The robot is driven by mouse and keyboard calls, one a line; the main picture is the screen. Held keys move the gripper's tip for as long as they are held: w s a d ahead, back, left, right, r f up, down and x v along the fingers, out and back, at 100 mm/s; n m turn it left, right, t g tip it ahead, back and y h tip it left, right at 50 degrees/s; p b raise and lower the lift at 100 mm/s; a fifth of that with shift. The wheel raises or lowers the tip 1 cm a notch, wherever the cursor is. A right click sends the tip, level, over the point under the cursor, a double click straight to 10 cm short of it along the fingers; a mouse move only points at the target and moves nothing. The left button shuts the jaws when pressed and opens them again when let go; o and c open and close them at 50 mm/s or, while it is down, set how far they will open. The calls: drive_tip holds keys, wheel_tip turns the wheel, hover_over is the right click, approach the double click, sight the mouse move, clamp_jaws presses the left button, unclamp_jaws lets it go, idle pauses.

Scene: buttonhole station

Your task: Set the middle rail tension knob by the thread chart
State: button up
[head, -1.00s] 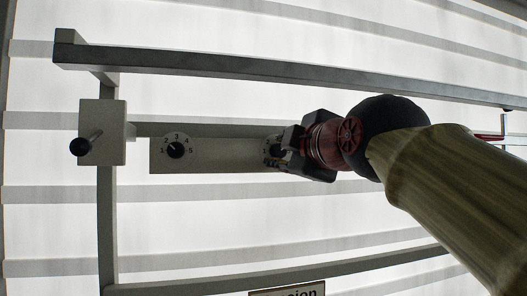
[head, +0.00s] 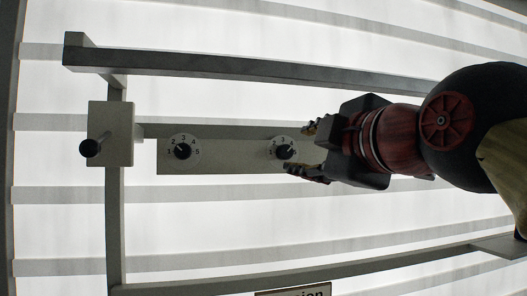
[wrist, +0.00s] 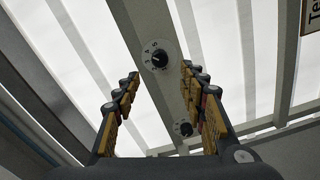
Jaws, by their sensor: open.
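A black knob on a white numbered dial (head: 284,150) sits on the grey rail plate (head: 232,158), just left of my gripper (head: 303,151). Its mark seems to point to the upper right, near 4; it is small. It shows in the wrist view (wrist: 159,60) beyond and between the fingertips. My gripper is open and empty, its fingers (wrist: 160,82) apart from the knob. A second dial knob (head: 182,151) is to the left, its mark towards the upper left; it is lower in the wrist view (wrist: 184,128). My gripper covers the plate farther right. No thread chart is readable.
A grey box with a black lever (head: 91,147) is on the upright at left. Long beams run above (head: 240,66) and below (head: 300,272) the plate.

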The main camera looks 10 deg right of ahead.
drive_tip(key=s, duration=0.3)
drive_tip(key=shift+s, duration=0.35)
wheel_tip(320, 180, down, 27)
drive_tip(key=w+m+g+b, duration=0.2)
drive_tip(key=m+g, duration=0.4)
drive_tip(key=m, duration=0.4)
drive_tip(key=s+f+m+g+b, duration=0.1)
drive_tip(key=s+f+g+b, duration=0.1)
drive_tip(key=f, duration=1.1)
drive_tip(key=s+f+m+g+b, duration=0.2)
drive_tip(key=s+f+b, duration=0.2)
drive_tip(key=f, duration=1)
drive_tip(key=s+f+m+g+b, duration=0.1)
drive_tip(key=s+f, duration=0.4)
drive_tip(key=f, duration=0.8)
drive_tip(key=shift+s+f+m+g+b, duration=0.3)
drive_tip(key=shift+g+b, duration=0.3)
drive_tip(key=shift+b, duration=0.3)
